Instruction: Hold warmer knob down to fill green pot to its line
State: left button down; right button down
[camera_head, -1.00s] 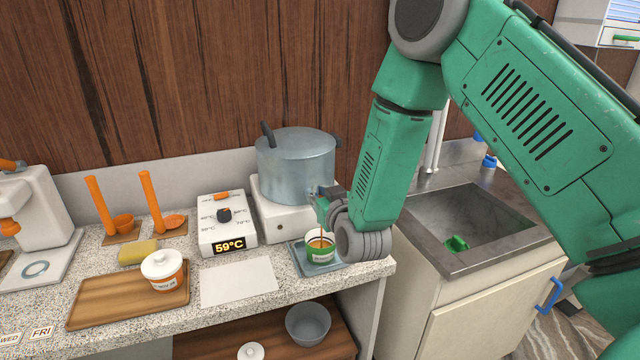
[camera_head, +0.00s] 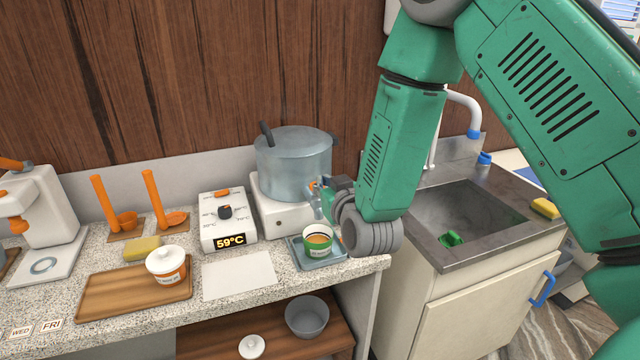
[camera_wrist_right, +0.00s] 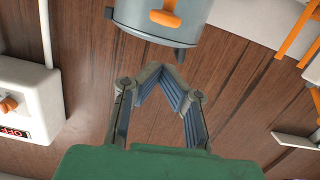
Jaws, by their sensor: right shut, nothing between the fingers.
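The warmer is a large steel pot (camera_head: 293,168) with a lid, on a white base (camera_head: 285,218). Its orange knob shows in the right wrist view (camera_wrist_right: 166,17), and a bit of orange shows in the head view beside my gripper. The green pot (camera_head: 318,247), green with a white band, stands upright below the tap and holds orange-brown liquid. Its line cannot be made out. My right gripper (camera_head: 322,198) is shut and empty, beside the tap and above the green pot. In the wrist view its fingertips (camera_wrist_right: 161,72) are apart from the knob. My left gripper is not in view.
The green pot stands on a grey-blue tray (camera_head: 338,256) near the counter's right end. A control box (camera_head: 228,221) reads 59°C. A sink (camera_head: 466,218) is at right.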

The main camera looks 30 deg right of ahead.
jog(key=b+v, duration=0.1)
jog(key=v, duration=0.4)
jog(key=shift+s, duration=0.1)
jog(key=shift+a, duration=0.15)
dwell(0.3)
